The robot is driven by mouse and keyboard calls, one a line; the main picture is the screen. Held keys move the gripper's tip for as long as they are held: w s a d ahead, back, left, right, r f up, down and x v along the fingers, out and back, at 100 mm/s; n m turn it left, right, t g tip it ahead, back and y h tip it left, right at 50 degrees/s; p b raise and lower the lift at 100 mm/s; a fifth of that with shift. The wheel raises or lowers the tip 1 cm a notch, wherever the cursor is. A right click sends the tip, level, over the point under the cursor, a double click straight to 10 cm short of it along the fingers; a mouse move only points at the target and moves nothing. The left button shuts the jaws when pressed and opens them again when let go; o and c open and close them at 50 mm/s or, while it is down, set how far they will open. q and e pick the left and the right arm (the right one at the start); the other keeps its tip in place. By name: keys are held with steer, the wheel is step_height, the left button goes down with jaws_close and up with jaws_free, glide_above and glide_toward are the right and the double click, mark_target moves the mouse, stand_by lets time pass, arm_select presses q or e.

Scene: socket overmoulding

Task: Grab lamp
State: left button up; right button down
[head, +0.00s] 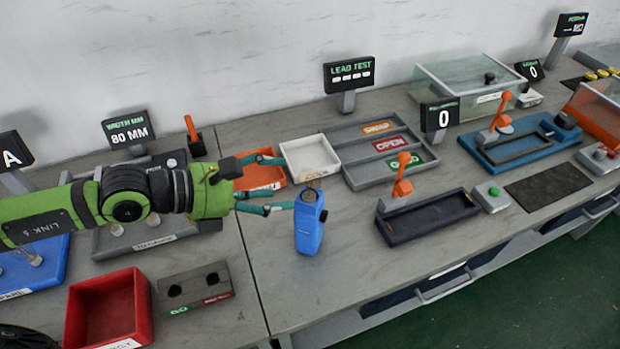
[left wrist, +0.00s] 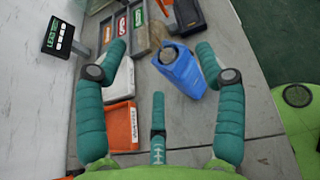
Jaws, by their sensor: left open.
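A small clear, bulb-like lamp (head: 311,188) stands at the top of a blue upright holder (head: 309,228) on the grey bench; its lower part is hidden in the holder. In the left wrist view, the blue holder (left wrist: 181,72) lies ahead, between the tips of the two outer fingers, with a pale brownish top end (left wrist: 168,54). My left gripper (head: 283,183) reaches in from the left with its teal fingers spread. It is open and empty, just left of the lamp, and I cannot tell if a finger touches the holder. My right gripper is not in view.
An orange tray (head: 262,183) and a white tray (head: 311,157) sit behind the gripper. A dark fixture with an orange lever (head: 402,180) stands to the right. A red bin (head: 110,308) and a two-hole block (head: 194,287) stand front left. Bare bench lies before the holder.

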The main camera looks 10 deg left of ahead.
mark_target(299, 180)
arm_select(q)
steer(key=shift+d+r, duration=0.1)
steer(key=shift+d, duration=0.05)
steer(key=shift+w+d+p, duration=0.15)
steer(key=shift+w+p, duration=0.1)
steer(key=shift+p, duration=0.1)
steer(key=p+x, duration=0.1)
steer(key=x, duration=0.1)
steer(key=p+x, duration=0.1)
steer(key=x, duration=0.1)
steer(key=shift+w+r, duration=0.15)
steer(key=shift+w, duration=0.15)
steer(key=shift+w+d+p, duration=0.15)
steer(key=shift+p, duration=0.15)
steer(key=shift+f, duration=0.25)
steer(key=c, duration=1)
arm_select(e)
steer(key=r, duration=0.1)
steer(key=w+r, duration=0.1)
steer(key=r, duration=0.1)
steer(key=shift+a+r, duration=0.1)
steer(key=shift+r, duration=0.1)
arm_select(q)
steer(key=shift+c, duration=0.4)
